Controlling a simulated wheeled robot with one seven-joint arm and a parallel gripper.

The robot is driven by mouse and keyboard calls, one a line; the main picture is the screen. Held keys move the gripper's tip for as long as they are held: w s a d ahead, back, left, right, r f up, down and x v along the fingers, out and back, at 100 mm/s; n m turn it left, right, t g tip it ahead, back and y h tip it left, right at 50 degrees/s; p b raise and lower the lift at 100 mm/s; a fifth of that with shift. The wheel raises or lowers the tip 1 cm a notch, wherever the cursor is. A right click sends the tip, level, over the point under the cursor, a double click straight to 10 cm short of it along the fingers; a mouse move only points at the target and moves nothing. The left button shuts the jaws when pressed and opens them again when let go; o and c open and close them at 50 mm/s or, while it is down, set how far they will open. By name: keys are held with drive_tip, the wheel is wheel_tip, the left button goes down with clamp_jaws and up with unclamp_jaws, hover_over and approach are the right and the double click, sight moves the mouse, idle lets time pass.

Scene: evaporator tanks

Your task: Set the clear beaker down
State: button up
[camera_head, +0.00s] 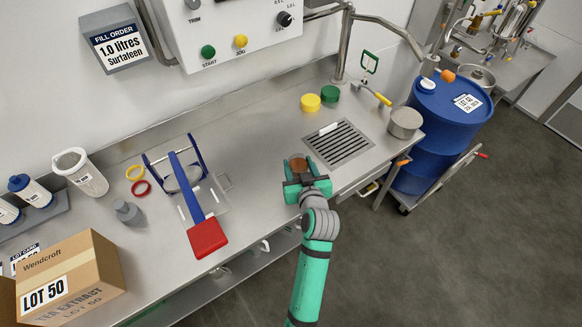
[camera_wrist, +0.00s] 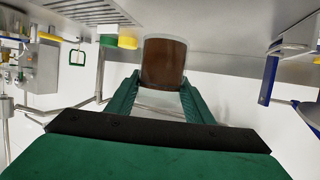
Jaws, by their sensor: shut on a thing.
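The clear beaker (camera_head: 299,164) holds brown liquid. It is between the fingers of my gripper (camera_head: 304,178), which is shut on it, over the front part of the steel counter (camera_head: 262,158), left of the drain grate. In the wrist view the beaker (camera_wrist: 164,62) shows brown through its wall, between the two green fingers of my gripper (camera_wrist: 160,85). The wrist picture appears upside down, with the counter along its top. I cannot tell whether the beaker's base touches the counter.
A drain grate (camera_head: 339,143) lies right of the beaker, with yellow (camera_head: 310,102) and green (camera_head: 330,93) lids behind it. A blue-framed stand (camera_head: 175,165) and red-ended lever (camera_head: 207,236) stand left. A metal pot (camera_head: 405,122) is far right. Bare counter lies behind the beaker.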

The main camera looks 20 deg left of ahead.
sight(291, 163)
drive_tip(key=w+a+f, duration=0.1)
drive_tip(key=f, duration=0.1)
drive_tip(key=w+a+f, duration=0.3)
drive_tip(key=w+f, duration=0.1)
drive_tip(key=shift+w+a+f, duration=0.15)
drive_tip(key=shift+a+f, duration=0.05)
drive_tip(key=shift+f, duration=0.2)
wheel_tip(291, 163, down, 3)
drive_tip(key=shift+r, duration=0.1)
drive_tip(key=shift+d, duration=0.15)
drive_tip(key=o, duration=1.3)
drive_tip(key=shift+a, duration=0.2)
